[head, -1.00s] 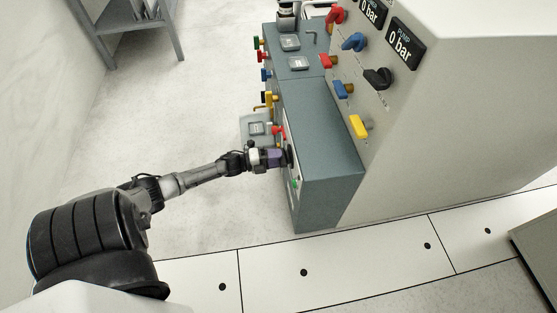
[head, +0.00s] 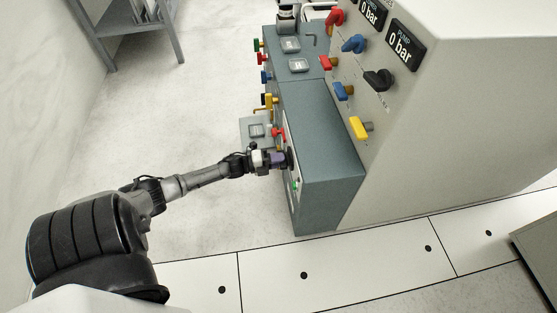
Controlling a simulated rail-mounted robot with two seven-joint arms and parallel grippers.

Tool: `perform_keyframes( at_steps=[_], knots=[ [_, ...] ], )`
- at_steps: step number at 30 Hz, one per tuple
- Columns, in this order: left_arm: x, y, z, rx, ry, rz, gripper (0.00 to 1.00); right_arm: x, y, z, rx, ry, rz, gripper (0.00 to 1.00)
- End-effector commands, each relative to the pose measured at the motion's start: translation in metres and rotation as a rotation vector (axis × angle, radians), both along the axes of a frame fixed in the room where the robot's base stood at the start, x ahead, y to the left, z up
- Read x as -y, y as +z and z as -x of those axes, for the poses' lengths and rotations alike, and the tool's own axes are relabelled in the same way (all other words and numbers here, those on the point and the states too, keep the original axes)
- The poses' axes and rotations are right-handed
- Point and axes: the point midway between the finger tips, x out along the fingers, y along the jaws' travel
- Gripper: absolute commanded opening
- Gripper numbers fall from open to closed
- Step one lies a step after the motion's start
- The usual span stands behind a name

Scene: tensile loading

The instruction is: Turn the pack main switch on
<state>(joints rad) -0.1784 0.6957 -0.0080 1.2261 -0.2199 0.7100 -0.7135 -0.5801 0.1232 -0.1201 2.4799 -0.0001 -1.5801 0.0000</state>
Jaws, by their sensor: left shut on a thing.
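The teal power pack (head: 330,185) stands against the side of the large beige cabinet. My left gripper (head: 287,158) is at the pack's left-facing front panel, shut on a dark knob, which seems to be the pack main switch (head: 291,158). The gripper hides most of the knob, so I cannot read its position. A small green button or lamp (head: 295,184) sits just below it on the same panel. My right gripper is not in view.
Red, blue, yellow and green valve handles (head: 266,100) stick out along the pack's left side, with a red one (head: 278,134) close above my gripper. The beige cabinet (head: 440,130) carries coloured levers and pressure displays. A grey rack (head: 172,30) stands upper left. The floor between is clear.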

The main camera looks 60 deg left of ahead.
Motion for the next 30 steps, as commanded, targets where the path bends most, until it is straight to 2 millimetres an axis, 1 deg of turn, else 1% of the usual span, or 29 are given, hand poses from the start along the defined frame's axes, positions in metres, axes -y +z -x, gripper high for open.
perform_keyframes(
  at_steps=[7,11,17,30],
  knots=[
    [0.000,0.001,0.000,-0.007,0.000,0.021,0.00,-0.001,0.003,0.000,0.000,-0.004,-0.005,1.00],
    [0.000,0.002,0.000,-0.027,0.001,0.073,0.00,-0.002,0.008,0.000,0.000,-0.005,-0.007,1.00],
    [0.000,0.003,0.000,-0.078,0.001,0.216,0.00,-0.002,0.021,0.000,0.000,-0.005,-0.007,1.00],
    [0.000,0.002,0.000,-0.217,0.002,0.612,0.00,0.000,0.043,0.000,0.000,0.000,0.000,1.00]
  ],
)
